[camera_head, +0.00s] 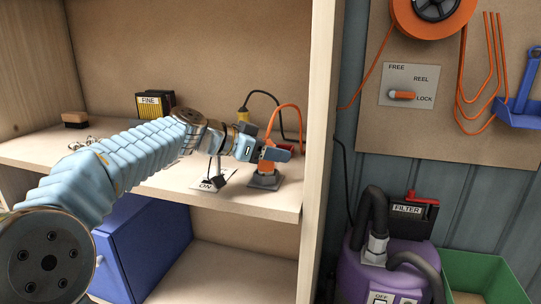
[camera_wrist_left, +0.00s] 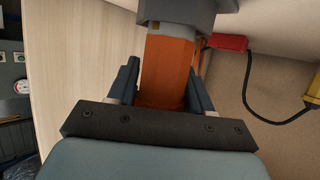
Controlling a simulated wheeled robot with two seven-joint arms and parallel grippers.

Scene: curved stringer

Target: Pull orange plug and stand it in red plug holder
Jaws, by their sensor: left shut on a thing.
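The orange plug (camera_head: 266,169) stands on a grey socket base (camera_head: 264,183) near the front edge of the shelf, and an orange cable arcs up behind it. My left gripper (camera_head: 270,153) is shut on the plug. In the left wrist view the orange plug (camera_wrist_left: 168,68) lies between the two fingers, its far end against the grey block (camera_wrist_left: 190,10). A small red block (camera_wrist_left: 228,42) shows beyond it on the shelf; I cannot tell whether it is the red plug holder. My right gripper is out of view.
A yellow plug (camera_head: 243,115) with a black cable stands behind my gripper. An ON switch plate (camera_head: 206,186) is left of the socket base. A FINE box (camera_head: 154,105) and a brush (camera_head: 75,119) sit farther left. The wooden side panel (camera_head: 319,130) bounds the shelf at right.

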